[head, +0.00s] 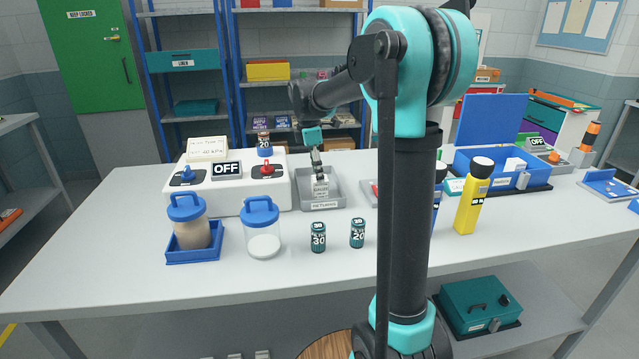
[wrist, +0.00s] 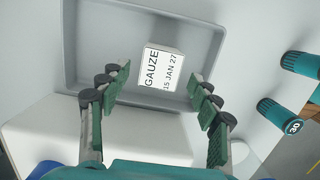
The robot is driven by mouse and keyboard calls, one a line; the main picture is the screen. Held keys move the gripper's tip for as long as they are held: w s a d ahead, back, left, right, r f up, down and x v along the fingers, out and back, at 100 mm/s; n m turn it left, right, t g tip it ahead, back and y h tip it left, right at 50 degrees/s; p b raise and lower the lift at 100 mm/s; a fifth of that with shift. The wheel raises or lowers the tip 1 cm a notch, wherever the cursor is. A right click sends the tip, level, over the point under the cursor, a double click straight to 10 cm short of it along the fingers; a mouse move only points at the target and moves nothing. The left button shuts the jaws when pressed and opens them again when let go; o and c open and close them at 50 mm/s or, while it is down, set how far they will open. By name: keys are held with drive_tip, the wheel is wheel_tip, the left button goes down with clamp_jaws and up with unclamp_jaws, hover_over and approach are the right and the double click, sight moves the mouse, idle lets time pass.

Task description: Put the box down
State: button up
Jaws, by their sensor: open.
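The box is a small white carton marked GAUZE, 15 JAN 27 in the wrist view (wrist: 158,72). It sits in the grey tray (wrist: 96,40), on the tray floor. In the head view the box (head: 321,188) shows below my gripper (head: 316,163), in the grey tray (head: 339,187) labelled RETURNS. In the wrist view my gripper (wrist: 160,92) is open, its green-padded fingers spread on either side of the box's near end, with gaps between fingers and box.
A white switch panel (head: 232,197) with an OFF sign stands left of the tray. Two dark green cans (head: 318,238) (head: 357,233), a blue-lidded jar (head: 262,232) and a yellow bottle (head: 470,205) stand nearer the front. The front table edge is clear.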

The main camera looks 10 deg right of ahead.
sight(314, 179)
drive_tip(key=r, duration=0.4)
drive_tip(key=a+r, duration=0.1)
drive_tip(key=r, duration=0.1)
drive_tip(key=shift+r, duration=0.4)
idle(0.8)
